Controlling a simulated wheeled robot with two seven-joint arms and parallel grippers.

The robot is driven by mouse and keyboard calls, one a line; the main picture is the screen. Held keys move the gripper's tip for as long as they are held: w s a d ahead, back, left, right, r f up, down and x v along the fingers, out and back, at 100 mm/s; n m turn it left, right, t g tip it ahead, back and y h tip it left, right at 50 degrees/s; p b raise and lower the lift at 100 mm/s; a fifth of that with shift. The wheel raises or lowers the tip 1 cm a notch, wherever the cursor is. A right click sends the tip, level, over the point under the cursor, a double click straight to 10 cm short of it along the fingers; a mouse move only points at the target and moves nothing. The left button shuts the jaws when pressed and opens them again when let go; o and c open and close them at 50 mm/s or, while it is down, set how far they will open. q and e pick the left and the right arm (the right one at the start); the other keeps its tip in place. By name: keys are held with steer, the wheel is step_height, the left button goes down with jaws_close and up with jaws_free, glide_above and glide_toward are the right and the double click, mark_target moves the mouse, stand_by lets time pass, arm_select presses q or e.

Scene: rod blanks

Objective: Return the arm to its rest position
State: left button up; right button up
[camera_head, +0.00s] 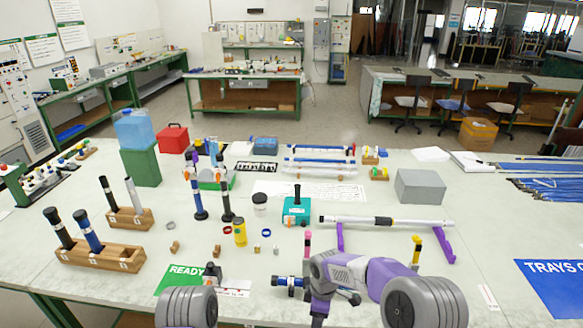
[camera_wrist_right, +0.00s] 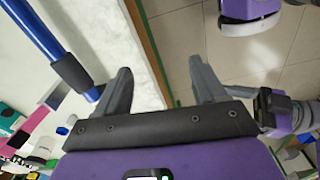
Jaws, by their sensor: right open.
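My right gripper (camera_wrist_right: 160,88) is open, with a bare gap between its two grey fingers. In the head view my right gripper (camera_head: 332,300) is low over the front of the table. A blue rod with black collars (camera_head: 290,282) lies just left of it. In the right wrist view the blue rod (camera_wrist_right: 38,32) ends close to the outside of the left finger; I cannot tell whether they touch. A green and white READY mat (camera_head: 172,281) lies left of the rod, with a small dark object (camera_head: 212,273) on it. My left gripper is not in view.
Wooden racks (camera_head: 75,257) with upright rods stand at the left. A silver rod (camera_head: 385,222) rests on purple supports (camera_head: 446,244). A teal block (camera_head: 297,211), a yellow cylinder (camera_head: 240,232) and a grey box (camera_head: 420,186) stand mid-table. The front right has free room.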

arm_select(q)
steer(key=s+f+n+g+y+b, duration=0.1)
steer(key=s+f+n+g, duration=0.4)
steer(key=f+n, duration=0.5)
arm_select(e)
steer(key=s+f+m+y, duration=0.3)
steer(key=s+f+m, duration=0.65)
steer(key=f, duration=0.55)
arm_select(q)
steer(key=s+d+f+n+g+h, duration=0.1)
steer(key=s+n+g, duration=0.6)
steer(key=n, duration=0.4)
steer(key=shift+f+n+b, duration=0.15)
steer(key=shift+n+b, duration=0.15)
steer(key=shift+b, duration=0.1)
arm_select(e)
steer(key=s+d+f+m, duration=0.1)
steer(key=s+f+m, duration=0.1)
steer(key=s+m, duration=0.2)
steer(key=s+d+f+m, duration=0.1)
steer(key=s+f+m, duration=0.1)
steer(key=s+m, duration=0.3)
steer(key=s, duration=0.3)
steer(key=shift+s+f+t+y, duration=0.3)
steer(key=shift+s, duration=0.05)
